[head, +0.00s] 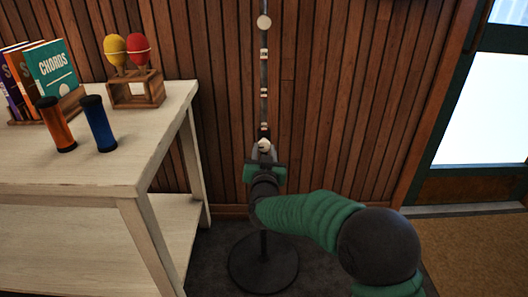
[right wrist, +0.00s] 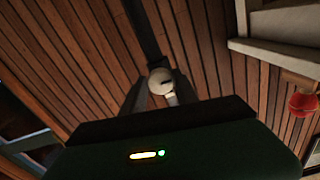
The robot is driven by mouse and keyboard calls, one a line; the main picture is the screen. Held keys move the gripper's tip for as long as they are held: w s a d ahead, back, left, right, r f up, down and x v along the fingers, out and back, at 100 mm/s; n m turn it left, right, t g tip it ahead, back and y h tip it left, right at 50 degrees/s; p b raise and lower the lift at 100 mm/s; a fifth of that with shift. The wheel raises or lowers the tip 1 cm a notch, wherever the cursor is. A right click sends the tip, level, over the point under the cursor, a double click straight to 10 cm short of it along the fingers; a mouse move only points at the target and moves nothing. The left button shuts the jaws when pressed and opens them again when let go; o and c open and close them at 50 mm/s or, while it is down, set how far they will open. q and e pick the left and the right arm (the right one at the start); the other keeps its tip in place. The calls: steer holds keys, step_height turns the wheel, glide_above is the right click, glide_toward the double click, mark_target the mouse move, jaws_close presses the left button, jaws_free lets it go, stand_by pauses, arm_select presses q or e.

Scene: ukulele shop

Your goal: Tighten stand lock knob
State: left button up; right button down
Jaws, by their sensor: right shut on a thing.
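A dark upright stand pole (head: 263,100) rises from a round dark base (head: 263,262) in the middle of the head view. A round white knob (head: 264,145) sits on the pole at the tip of my right gripper (head: 264,152). In the right wrist view the pale knob (right wrist: 161,82) lies between the two fingers of my right gripper (right wrist: 158,92), which is shut on it. A small dark mark shows on the knob's face. Another white round piece (head: 264,22) and several pale bands are higher on the pole. My left gripper is not in view.
A pale wooden table (head: 110,180) stands at the left with songbooks (head: 50,68), orange and blue shakers (head: 100,125) and a wooden holder (head: 135,92) with two maracas. A slatted wood wall is close behind the stand. A doorway (head: 485,110) is at the right.

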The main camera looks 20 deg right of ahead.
steer(key=m, duration=0.4)
steer(key=m+b, duration=0.1)
steer(key=m, duration=0.4)
steer(key=shift+f, duration=0.1)
steer(key=m+b, duration=0.1)
steer(key=m, duration=0.2)
steer(key=shift+m+b, duration=0.3)
steer(key=m+b, duration=0.2)
steer(key=m, duration=0.2)
steer(key=shift+m, duration=0.4)
steer(key=c, duration=0.9)
jaws_free()
